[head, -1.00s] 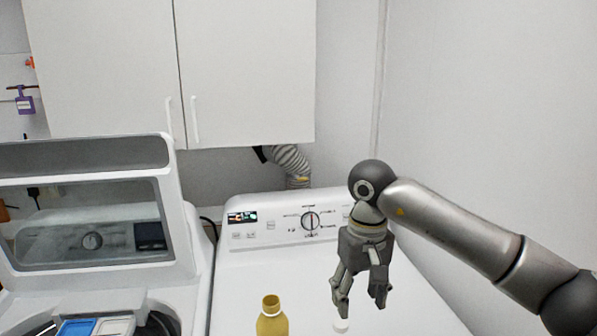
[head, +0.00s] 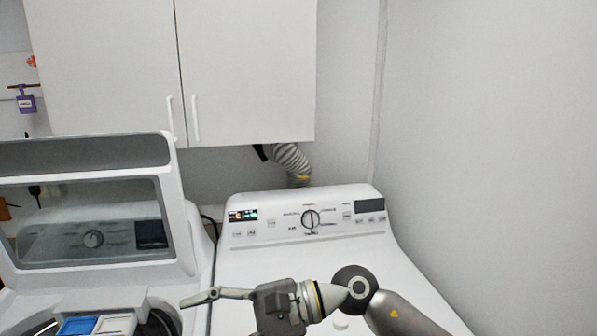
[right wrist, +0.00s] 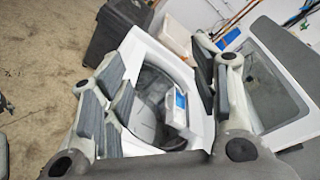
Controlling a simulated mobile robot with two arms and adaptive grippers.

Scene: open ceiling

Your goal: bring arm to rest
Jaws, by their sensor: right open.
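My right arm enters the head view at the bottom right, with its gripper (head: 217,296) low over the front of the right-hand white machine, fingers pointing left. In the right wrist view the gripper (right wrist: 160,85) has its fingers spread apart with nothing held between them. The open washer tub (right wrist: 155,110) lies beyond the fingers there. My left gripper is not in view.
The washer (head: 187,240) stands at left with its lid raised and a blue-and-white dispenser (head: 80,326). Cabinets (head: 250,70) hang above. A wall borders the right.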

